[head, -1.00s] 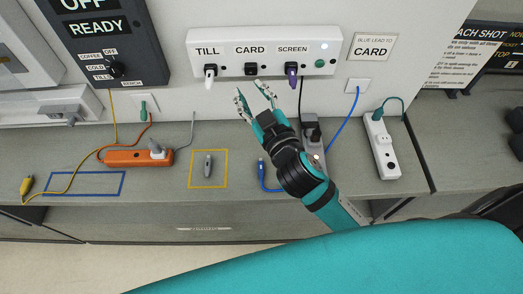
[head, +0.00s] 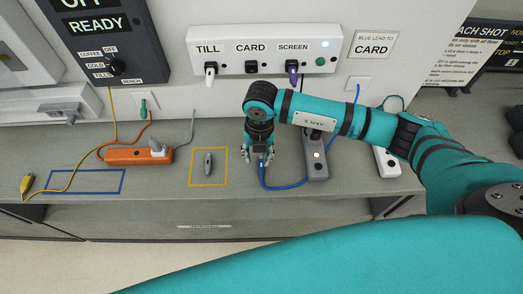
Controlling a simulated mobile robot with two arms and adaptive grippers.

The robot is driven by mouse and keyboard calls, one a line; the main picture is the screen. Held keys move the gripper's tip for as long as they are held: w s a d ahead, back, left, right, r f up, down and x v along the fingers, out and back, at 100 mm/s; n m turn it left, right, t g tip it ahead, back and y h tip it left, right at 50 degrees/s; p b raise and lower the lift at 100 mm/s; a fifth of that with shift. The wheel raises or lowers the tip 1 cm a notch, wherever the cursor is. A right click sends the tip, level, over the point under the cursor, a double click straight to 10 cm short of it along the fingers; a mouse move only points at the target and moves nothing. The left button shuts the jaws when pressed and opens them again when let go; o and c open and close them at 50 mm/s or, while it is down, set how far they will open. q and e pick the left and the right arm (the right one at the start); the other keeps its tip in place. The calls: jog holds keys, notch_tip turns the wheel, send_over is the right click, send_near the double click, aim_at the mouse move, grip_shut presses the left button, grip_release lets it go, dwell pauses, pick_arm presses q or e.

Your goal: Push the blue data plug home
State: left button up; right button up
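The blue data plug (head: 262,164) lies at the end of a blue lead (head: 285,187) on the grey bench. My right gripper (head: 258,159) points down over it, fingers apart, one on each side of the plug. I cannot tell whether they touch it; the gripper partly hides the plug. The CARD socket (head: 251,67) on the white panel (head: 225,50) is empty. It sits between a white plug (head: 210,72) under TILL and a purple plug (head: 292,71) under SCREEN. My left gripper is not in view.
A grey power strip (head: 316,165) stands right of the gripper. A grey object (head: 208,164) lies in a yellow outline to its left. An orange power strip (head: 125,157) and yellow plug (head: 26,184) are farther left. My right arm covers part of a white strip (head: 389,167).

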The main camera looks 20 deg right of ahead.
aim_at(262, 167)
jog(key=shift+w+d+h, duration=0.2)
jog(key=shift+d+h, duration=0.2)
jog(key=shift+d, duration=0.4)
notch_tip(262, 167, down, 8)
jog(key=b, duration=0.6)
jog(key=shift+f, duration=0.2)
jog(key=shift+r+p, duration=0.3)
jog(key=shift+p, duration=0.05)
jog(key=shift+c, duration=0.8)
grip_shut()
jog(key=shift+r, duration=0.1)
jog(key=shift+r+p, duration=1.75)
jog(key=shift+r, duration=0.7)
